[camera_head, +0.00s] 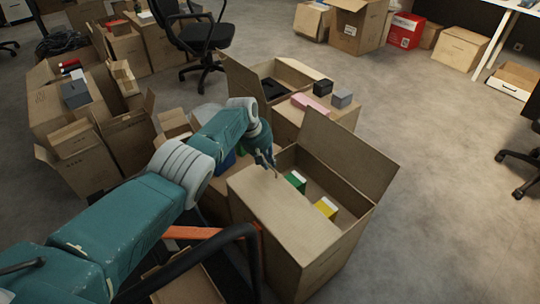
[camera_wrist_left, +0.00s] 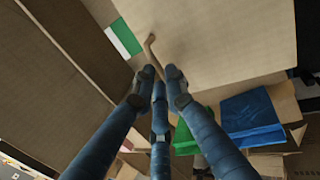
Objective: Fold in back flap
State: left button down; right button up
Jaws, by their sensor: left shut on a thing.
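An open cardboard carton (camera_head: 335,252) stands right of centre in the head view. One flap (camera_head: 345,155) stands raised on its far side. A near flap (camera_head: 285,213) lies roughly level over part of the opening; a broad cardboard panel (camera_wrist_left: 225,45) fills the upper right of the wrist view. My left gripper (camera_head: 273,167) is at the inner edge of this near flap. In the wrist view its fingers (camera_wrist_left: 155,78) come together at the cardboard edge, shut on the flap; the exact contact is hard to see. My right gripper is not in view.
A green box (camera_head: 296,181) and a yellow box (camera_head: 326,208) are inside the carton. More cartons crowd the left. Bare floor (camera_head: 440,160) lies to the right.

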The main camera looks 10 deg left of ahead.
pick_arm(q)
jog(key=shift+w+d+r, duration=0.3)
jog(key=shift+w+d, duration=0.25)
jog(key=shift+d, duration=0.1)
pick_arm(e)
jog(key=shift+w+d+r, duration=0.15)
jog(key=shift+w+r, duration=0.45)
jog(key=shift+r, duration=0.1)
pick_arm(q)
jog(key=c, duration=2)
grip_release()
jog(key=shift+o, duration=1.3)
jog(key=shift+w+d+f, duration=0.15)
jog(key=shift+w+f, duration=0.15)
jog(key=shift+f, duration=0.1)
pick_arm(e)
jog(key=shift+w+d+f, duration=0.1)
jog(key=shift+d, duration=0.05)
